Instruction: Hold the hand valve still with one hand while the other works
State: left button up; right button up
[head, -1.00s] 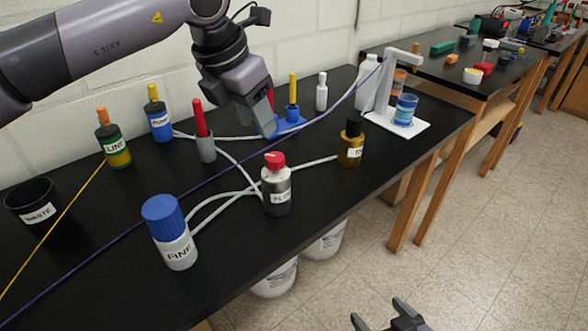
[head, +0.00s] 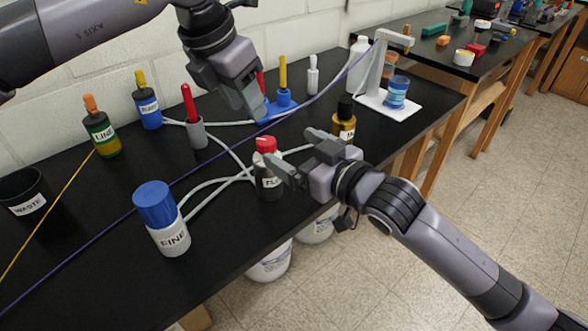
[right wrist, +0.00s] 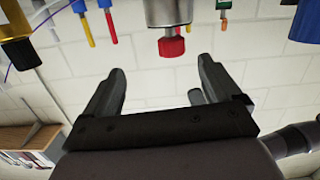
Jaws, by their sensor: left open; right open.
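A blue fitting (head: 283,104) with a red and a yellow upright handle stands on the black bench, perhaps the hand valve; no label shows on it. My left gripper (head: 256,101) is open, pointing down at its left side and partly hiding the red handle. I cannot tell whether it touches. My right gripper (head: 287,172) is open beside a silver bottle with a red cap (head: 265,144), partly covering the bottle's label. In the right wrist view the bottle's red cap (right wrist: 171,46) lies ahead of the open fingers (right wrist: 158,85), with nothing between them.
A white bottle with blue cap (head: 155,203), a grey holder with red handle (head: 197,136) and a brown bottle (head: 344,126) stand nearby. Pale tubes (head: 215,182) and a purple cord (head: 100,236) cross the bench. A waste cup (head: 25,195) stands at left.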

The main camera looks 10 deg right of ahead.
aim_at(265, 140)
jog(key=shift+s+a+f+n+g+y, duration=0.1)
jog(key=shift+s+a+n+g+y, duration=0.1)
jog(key=shift+a+g, duration=0.3)
jog(key=shift+s+a+n+g+y, duration=0.1)
jog(key=shift+s+a+n+g, duration=0.1)
jog(key=shift+a, duration=0.45)
jog(key=shift+w+a+f+g+h, duration=0.2)
jog(key=shift+w+a+f+g, duration=0.2)
jog(key=shift+w+f, duration=0.6)
jog(key=shift+w+a+f+g+h, duration=0.3)
jog(key=shift+w+a+f, duration=0.35)
jog(key=shift+f, duration=0.55)
jog(key=shift+w+a+f+g+h, duration=0.1)
jog(key=shift+w+a+f+g, duration=0.3)
jog(key=shift+w+f, duration=0.6)
jog(key=shift+s+f, duration=0.1)
